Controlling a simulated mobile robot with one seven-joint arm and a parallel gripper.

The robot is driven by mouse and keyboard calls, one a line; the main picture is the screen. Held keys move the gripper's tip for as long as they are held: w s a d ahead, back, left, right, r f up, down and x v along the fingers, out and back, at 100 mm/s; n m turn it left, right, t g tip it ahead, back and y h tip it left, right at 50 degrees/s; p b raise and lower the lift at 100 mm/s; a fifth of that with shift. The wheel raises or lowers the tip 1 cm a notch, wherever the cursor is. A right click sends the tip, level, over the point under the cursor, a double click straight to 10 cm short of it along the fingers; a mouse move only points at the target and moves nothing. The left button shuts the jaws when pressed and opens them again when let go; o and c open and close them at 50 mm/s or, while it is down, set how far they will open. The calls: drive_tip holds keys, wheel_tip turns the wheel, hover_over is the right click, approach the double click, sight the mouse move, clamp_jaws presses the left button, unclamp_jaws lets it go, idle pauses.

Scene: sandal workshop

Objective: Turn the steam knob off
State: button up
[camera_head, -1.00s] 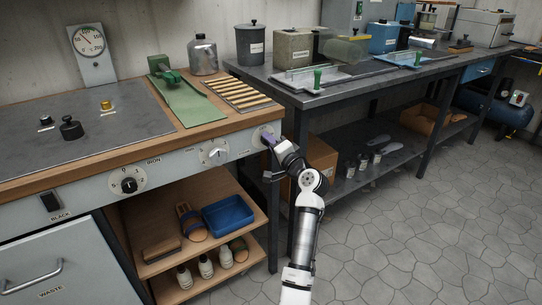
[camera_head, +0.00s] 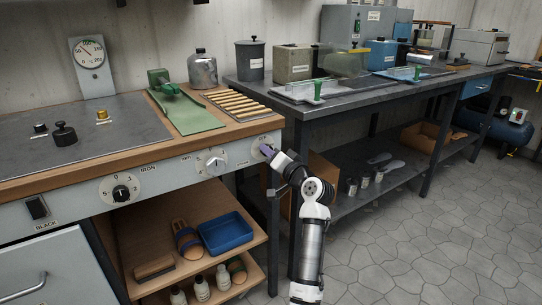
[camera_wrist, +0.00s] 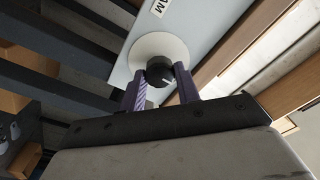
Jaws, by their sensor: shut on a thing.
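The steam knob (camera_wrist: 160,71) is a small black knob on a white round dial plate (camera_wrist: 150,50), fixed to a pale panel. The wrist view shows part of its label, ending in "AM" (camera_wrist: 160,7). A light pointer mark shows on the knob's face. My gripper (camera_wrist: 161,84) has its two purple fingers on either side of the knob and is shut on it. In the head view, my gripper (camera_head: 268,151) is at the right end of the bench's front panel, where its fingers hide the knob; part of the dial plate (camera_head: 257,150) shows.
Another white dial knob (camera_head: 215,163) and the black iron knob (camera_head: 121,190) lie left along the panel (camera_head: 180,174). An open shelf (camera_head: 245,258) with a blue tray (camera_head: 227,233) is below. A metal table (camera_head: 300,112) stands to the right. The floor in front is clear.

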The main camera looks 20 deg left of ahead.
drive_tip(key=o, duration=1)
drive_tip(key=v, duration=1.3)
drive_tip(key=shift+s+d+f, duration=0.1)
drive_tip(key=shift+s+d, duration=0.15)
drive_tip(key=shift+d, duration=0.1)
